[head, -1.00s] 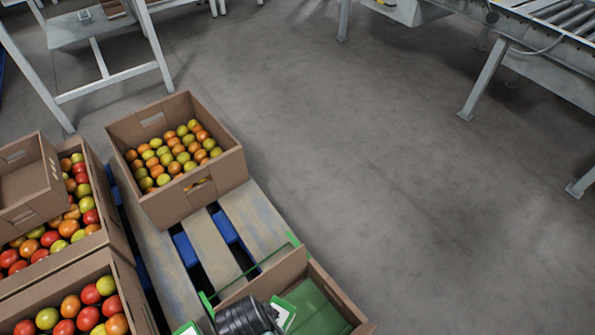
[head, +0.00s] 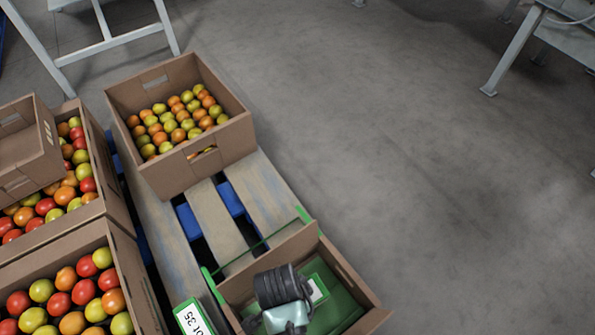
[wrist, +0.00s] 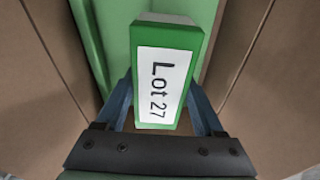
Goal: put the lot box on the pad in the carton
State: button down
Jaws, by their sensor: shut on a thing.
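My gripper (head: 292,298) is low at the open carton (head: 352,276) in the head view, mostly hiding what it holds. In the wrist view my gripper (wrist: 163,95) is shut on the lot box (wrist: 193,40), green with a white "Lot 27" label facing the camera. Part of this lot box (head: 318,289) shows beside the gripper in the head view. The green pad (head: 342,307) lies on the carton floor and also shows behind the box in the wrist view (wrist: 105,35). Whether the box touches the pad I cannot tell.
Another green box, labelled "Lot 35" (head: 194,317), stands just left of the carton. A tomato-filled carton (head: 205,168) sits farther back on the pallet (head: 212,215). More tomato cartons (head: 125,262) crowd the left. Bare floor (head: 430,190) lies to the right.

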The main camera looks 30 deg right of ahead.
notch_tip(320, 180, down, 2)
jog(key=shift+f+b, duration=0.25)
jog(key=shift+b, duration=0.35)
jog(key=shift+r, duration=0.15)
grip_release()
jog(key=r+p, duration=0.2)
jog(key=r, duration=0.2)
jog(key=a+r+p, duration=0.1)
jog(key=r+p, duration=0.2)
jog(key=r, duration=0.1)
jog(key=r+p, duration=0.3)
jog(key=r, duration=0.1)
jog(key=shift+a, duration=0.4)
